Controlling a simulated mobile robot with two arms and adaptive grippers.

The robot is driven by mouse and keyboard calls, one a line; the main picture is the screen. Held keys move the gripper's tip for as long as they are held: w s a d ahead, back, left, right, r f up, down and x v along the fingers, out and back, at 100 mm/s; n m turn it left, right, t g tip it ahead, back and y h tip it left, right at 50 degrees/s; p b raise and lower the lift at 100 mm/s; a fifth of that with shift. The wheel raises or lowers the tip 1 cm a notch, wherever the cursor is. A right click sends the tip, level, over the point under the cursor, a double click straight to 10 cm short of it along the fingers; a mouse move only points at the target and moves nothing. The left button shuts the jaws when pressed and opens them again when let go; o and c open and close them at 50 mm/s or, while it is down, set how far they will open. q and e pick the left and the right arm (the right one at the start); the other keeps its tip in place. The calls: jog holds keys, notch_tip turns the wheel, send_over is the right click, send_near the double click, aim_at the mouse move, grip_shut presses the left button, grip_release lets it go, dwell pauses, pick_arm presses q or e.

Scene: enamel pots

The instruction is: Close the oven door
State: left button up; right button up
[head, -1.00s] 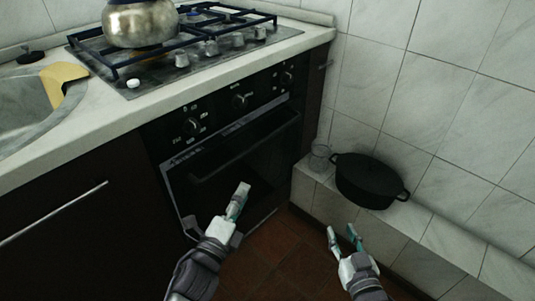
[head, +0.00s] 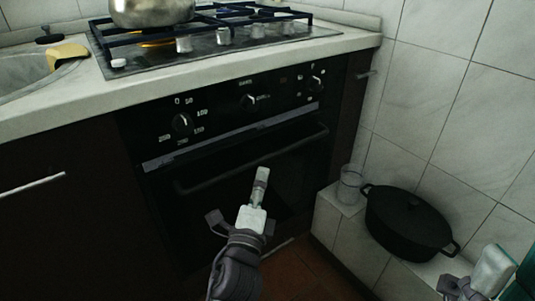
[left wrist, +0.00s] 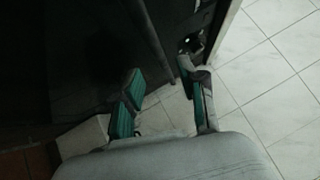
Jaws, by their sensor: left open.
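The oven door (head: 235,175) is a dark panel with a long bar handle (head: 195,184) along its top, below the control knobs. It stands close to the oven front; a grey strip shows above it, and I cannot tell whether it is fully shut. My left gripper (head: 262,182) is in front of the door, just below the handle, open and empty. I cannot tell whether it touches the door. In the left wrist view its two teal fingers (left wrist: 160,70) are apart near a dark panel. My right gripper (head: 506,268) is at the lower right edge, open, partly cut off.
A black lidded pot (head: 410,222) and a clear glass (head: 350,184) stand on a tiled ledge (head: 343,232) right of the oven. Above are the countertop (head: 60,113), the hob with a metal pot (head: 150,12), and a sink at left. The red floor (head: 310,272) looks clear.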

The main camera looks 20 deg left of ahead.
aim_at(266, 158)
pick_arm(q)
jog(key=x, duration=0.7)
jog(key=shift+w, duration=0.25)
grip_shut()
jog(key=shift+p, duration=0.3)
